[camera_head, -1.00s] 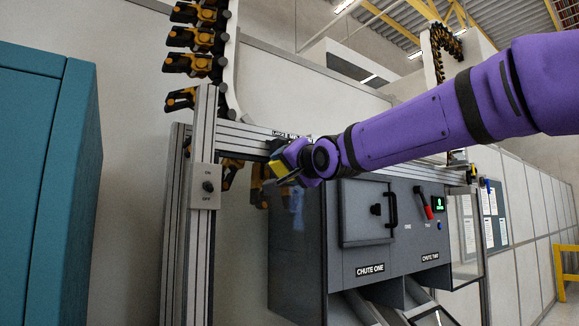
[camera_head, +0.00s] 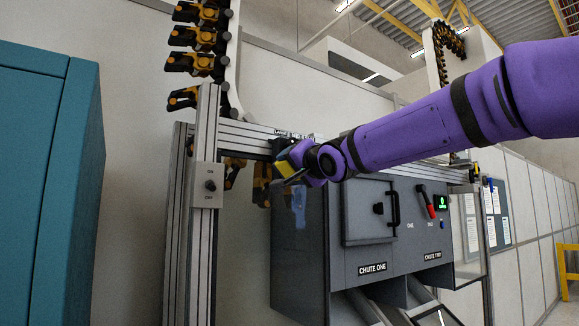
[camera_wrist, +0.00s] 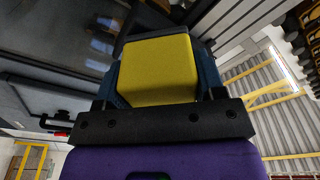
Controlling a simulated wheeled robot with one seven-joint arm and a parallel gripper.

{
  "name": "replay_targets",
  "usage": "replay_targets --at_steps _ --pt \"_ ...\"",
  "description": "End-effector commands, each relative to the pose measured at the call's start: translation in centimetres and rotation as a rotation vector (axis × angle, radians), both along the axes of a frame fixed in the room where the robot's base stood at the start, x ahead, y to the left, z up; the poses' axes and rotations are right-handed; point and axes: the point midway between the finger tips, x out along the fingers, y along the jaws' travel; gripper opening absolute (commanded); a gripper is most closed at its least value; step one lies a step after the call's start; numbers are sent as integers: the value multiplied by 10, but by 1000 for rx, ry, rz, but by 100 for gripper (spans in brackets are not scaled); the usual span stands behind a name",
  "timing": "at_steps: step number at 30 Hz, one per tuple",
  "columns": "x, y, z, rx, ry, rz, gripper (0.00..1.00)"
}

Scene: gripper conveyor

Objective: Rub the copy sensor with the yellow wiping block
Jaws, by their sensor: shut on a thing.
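The yellow wiping block (camera_wrist: 157,70) sits between the jaws of my gripper (camera_wrist: 160,80) in the wrist view, and my gripper is shut on it. In the head view, my gripper (camera_head: 291,165) is at the aluminium crossbar above the grey chute cabinet, with a yellow edge of the block (camera_head: 284,169) showing. A dark box on the crossbar (camera_head: 281,147) is right behind the block. I cannot tell whether this box is the copy sensor, or whether the block touches it.
The grey cabinet (camera_head: 357,258) has a door with a handle and chutes below. A switch box (camera_head: 207,186) is on the upright post (camera_head: 204,255). Hanging black and orange grippers (camera_head: 194,64) are above left. A teal cabinet (camera_head: 45,190) fills the far left.

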Motion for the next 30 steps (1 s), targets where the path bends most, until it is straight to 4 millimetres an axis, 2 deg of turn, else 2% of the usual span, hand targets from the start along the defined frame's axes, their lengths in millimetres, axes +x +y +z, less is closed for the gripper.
replay_targets --at_steps 7,14,20,30 --pt "10 -16 0 -1 -1 -2 44" --pt "13 -21 0 -1 2 1 44" --pt "14 -16 0 1 2 2 44" --pt "1 7 0 2 1 6 44"
